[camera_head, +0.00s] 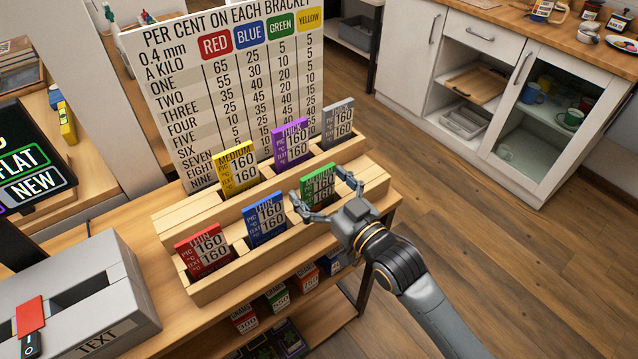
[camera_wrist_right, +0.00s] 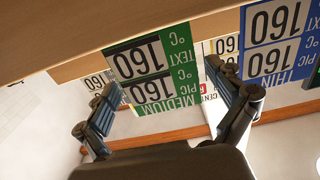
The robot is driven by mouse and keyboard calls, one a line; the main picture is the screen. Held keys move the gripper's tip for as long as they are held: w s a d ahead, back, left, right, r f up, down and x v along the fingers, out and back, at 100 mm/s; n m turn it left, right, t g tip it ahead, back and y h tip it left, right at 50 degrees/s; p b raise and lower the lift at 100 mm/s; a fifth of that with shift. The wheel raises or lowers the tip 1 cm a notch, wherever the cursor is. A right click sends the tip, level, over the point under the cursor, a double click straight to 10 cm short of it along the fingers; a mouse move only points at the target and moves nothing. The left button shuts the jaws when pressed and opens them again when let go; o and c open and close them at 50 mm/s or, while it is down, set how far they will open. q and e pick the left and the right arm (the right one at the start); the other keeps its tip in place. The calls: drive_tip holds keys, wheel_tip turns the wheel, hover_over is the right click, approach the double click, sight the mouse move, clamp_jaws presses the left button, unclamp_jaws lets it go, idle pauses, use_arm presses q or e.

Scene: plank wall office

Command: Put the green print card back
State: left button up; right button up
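The green card (camera_head: 318,187) stands at the right end of the front row of the wooden rack (camera_head: 220,285), reading 160 on two lines. Its lower part is partly hidden by my right gripper and the rack's front wall. My right gripper (camera_head: 320,190) is open, with one finger on each side of the green card. In the right wrist view the green card (camera_wrist_right: 154,66) appears upside down between the spread fingers (camera_wrist_right: 162,78), with visible gaps to both. My left gripper is not in view.
Red (camera_head: 204,252) and blue (camera_head: 265,219) cards stand in the front row. Yellow (camera_head: 237,168), purple (camera_head: 291,143) and grey (camera_head: 338,122) cards stand behind. A chart board (camera_head: 180,110) rises behind the rack. A grey box (camera_head: 100,275) sits left.

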drive_tip(key=shift+r, duration=0.15)
drive_tip(key=shift+s+d, duration=0.2)
drive_tip(key=shift+s, duration=0.05)
drive_tip(key=v, duration=1.1)
drive_tip(key=shift+b, duration=0.45)
drive_tip(key=shift+s+d, duration=0.1)
drive_tip(key=shift+s, duration=0.05)
